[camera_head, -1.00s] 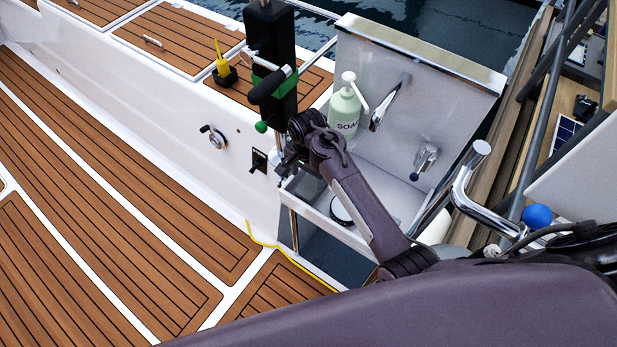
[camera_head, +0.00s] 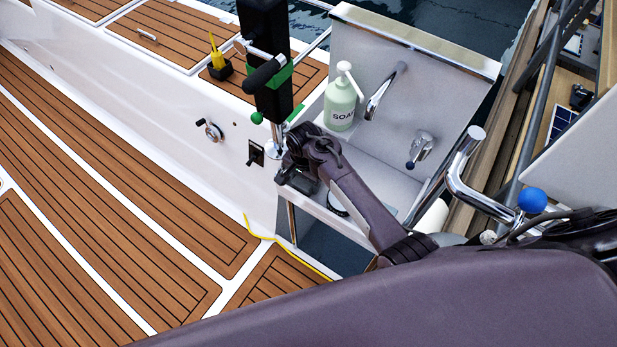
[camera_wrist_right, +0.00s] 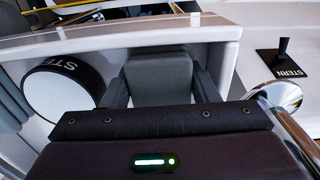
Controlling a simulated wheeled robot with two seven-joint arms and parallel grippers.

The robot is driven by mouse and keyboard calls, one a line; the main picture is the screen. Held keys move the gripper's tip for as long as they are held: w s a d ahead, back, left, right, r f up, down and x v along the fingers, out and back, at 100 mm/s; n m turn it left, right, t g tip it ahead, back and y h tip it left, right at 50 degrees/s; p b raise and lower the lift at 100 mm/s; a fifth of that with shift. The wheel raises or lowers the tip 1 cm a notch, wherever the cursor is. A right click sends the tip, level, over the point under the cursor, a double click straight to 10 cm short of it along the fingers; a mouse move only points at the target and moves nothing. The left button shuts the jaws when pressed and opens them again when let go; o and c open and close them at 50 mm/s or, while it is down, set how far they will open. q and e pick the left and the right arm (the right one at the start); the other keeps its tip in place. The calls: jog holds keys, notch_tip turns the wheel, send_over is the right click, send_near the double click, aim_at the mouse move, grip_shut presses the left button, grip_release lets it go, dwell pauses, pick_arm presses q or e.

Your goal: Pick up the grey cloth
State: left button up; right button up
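My right gripper (camera_head: 300,186) points down into the front left part of the sink (camera_head: 398,160). In the right wrist view its two dark fingers (camera_wrist_right: 161,92) are apart, one on each side of a smooth grey block-like piece (camera_wrist_right: 160,72). This piece looks like the folded grey cloth, close behind the sink's front rim. I cannot tell whether the fingers touch it. In the head view my gripper and forearm hide it. My left gripper is in neither view.
A white disc (camera_wrist_right: 58,98) with a black lettered rim lies beside the fingers. A soap bottle (camera_head: 341,104) stands at the back, near a tap (camera_head: 384,92). A black post with a green band (camera_head: 268,60) and a STERN switch (camera_wrist_right: 284,60) are close by. Open deck lies left.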

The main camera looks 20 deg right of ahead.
jog(key=shift+r, duration=0.1)
jog(key=shift+s+a+r, duration=0.1)
jog(key=shift+r, duration=0.1)
notch_tip(320, 180, up, 11)
jog(key=p, duration=0.1)
jog(key=s+a, duration=0.4)
jog(key=a, duration=0.1)
jog(key=s+a+b, duration=0.1)
jog(key=s+a, duration=0.3)
jog(key=a, duration=0.1)
jog(key=s+a, duration=0.4)
jog(key=a, duration=0.1)
jog(key=shift+a, duration=0.3)
jog(key=o, duration=0.3)
jog(key=shift+c, duration=1.1)
jog(key=shift+d, duration=0.1)
